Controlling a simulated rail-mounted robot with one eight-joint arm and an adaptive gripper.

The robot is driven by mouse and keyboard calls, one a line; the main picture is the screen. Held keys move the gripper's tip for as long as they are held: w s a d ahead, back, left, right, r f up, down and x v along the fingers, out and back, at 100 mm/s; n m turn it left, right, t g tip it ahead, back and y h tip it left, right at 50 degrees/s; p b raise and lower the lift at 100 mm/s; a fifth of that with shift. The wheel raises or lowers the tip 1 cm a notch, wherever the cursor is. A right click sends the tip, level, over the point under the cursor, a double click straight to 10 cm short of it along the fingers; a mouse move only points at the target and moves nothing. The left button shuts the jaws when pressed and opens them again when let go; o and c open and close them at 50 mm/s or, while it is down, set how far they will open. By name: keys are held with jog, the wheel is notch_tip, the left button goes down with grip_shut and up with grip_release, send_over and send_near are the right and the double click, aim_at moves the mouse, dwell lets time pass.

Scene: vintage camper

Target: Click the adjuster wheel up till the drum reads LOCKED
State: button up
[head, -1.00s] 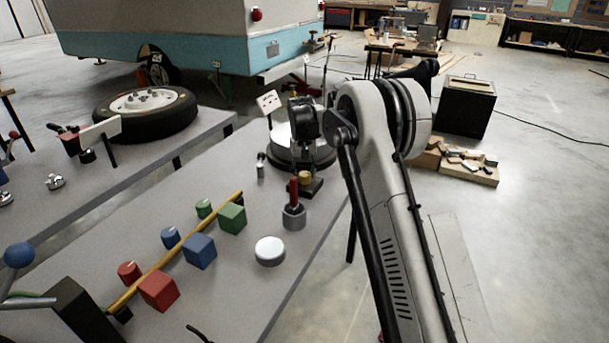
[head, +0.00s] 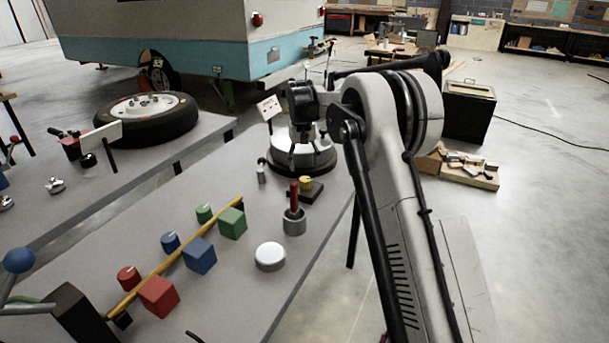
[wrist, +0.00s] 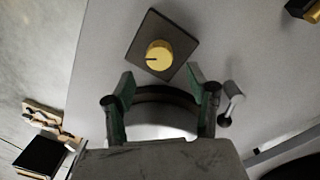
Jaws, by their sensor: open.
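A yellow round knob (head: 305,183) with a dark pointer line sits on a dark square plate; it also shows in the wrist view (wrist: 159,55), just beyond my fingertips. I cannot tell whether it is the adjuster wheel. A large round drum-like piece (head: 318,158), pale on top with a dark rim, stands behind it on the bench. My gripper (head: 306,134) is above this round piece, fingers down. In the wrist view my gripper (wrist: 160,76) is open and empty, its fingers apart over the dark rim. No LOCKED reading is legible. A small white card (head: 269,107) stands behind; its text is unreadable.
On the grey bench are a red-handled post in a grey cup (head: 294,222), a white round button (head: 270,257), coloured blocks and knobs along a yellow bar (head: 180,250), and a small metal lever (wrist: 231,100) beside my right finger. The bench's right edge is close.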

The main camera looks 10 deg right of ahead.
aim_at(303, 179)
jog(key=shift+a+r, duration=0.15)
jog(key=shift+r, duration=2.5)
jog(key=s+r+t, duration=0.2)
jog(key=s+r, duration=0.5)
jog(key=s, duration=0.5)
jog(key=s+r+t, duration=0.2)
jog(key=s+r, duration=0.6)
jog(key=s, duration=0.4)
jog(key=s+f+t, duration=0.1)
jog(key=s+f, duration=0.3)
jog(key=s, duration=0.9)
jog(key=s+f+t, duration=0.2)
jog(key=s+f, duration=0.3)
jog(key=s, duration=0.8)
jog(key=shift+d+f+y, duration=0.3)
jog(key=shift+d, duration=0.05)
jog(key=shift+s, duration=0.1)
jog(key=shift+c, duration=0.4)
